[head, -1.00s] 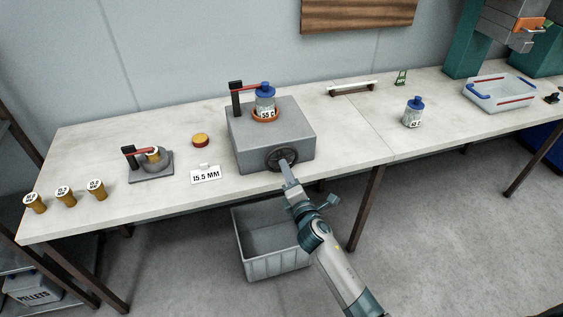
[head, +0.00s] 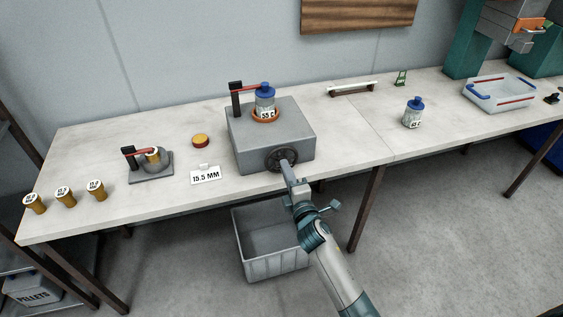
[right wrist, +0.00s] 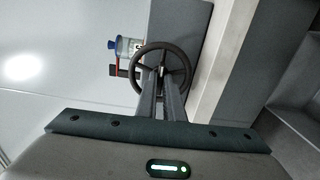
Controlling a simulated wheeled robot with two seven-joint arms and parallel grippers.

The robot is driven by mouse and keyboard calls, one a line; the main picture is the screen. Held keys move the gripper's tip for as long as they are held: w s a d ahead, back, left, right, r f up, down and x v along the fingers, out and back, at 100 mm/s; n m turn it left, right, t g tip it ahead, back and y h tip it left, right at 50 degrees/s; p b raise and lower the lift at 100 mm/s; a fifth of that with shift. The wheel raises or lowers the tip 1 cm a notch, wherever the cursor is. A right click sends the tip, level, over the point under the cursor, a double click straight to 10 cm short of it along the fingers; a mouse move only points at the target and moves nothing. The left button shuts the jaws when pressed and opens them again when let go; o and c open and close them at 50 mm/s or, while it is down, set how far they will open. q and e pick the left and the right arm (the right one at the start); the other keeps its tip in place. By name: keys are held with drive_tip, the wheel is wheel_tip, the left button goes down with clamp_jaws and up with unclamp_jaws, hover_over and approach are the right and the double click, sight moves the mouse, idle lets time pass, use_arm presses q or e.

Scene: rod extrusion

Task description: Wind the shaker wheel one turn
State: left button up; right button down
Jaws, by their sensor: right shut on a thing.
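The shaker is a grey box (head: 262,133) on the bench, with a dark spoked wheel (head: 276,159) on its front face. A blue-capped bottle (head: 265,97) labelled 55 C stands in an orange ring on top, under a red clamp arm (head: 251,86) on a black post. My right gripper (head: 286,166) reaches the wheel from the front. In the right wrist view its two fingers (right wrist: 163,78) are close together at the middle of the wheel (right wrist: 180,60), shut on its hub; the fingers hide the exact contact. My left gripper is not in view.
A 15.5 MM sign (head: 206,175), a small clamp stand (head: 150,170) and several brown vials stand to the left. A second blue-capped bottle (head: 413,112) and a clear tray (head: 497,94) are to the right. A grey bin (head: 270,250) sits below the bench front.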

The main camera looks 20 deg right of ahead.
drive_tip(key=shift+m, duration=1)
drive_tip(key=shift+m, duration=1)
drive_tip(key=shift+m+p, duration=0.4)
drive_tip(key=shift+m, duration=0.6)
drive_tip(key=shift+m, duration=1)
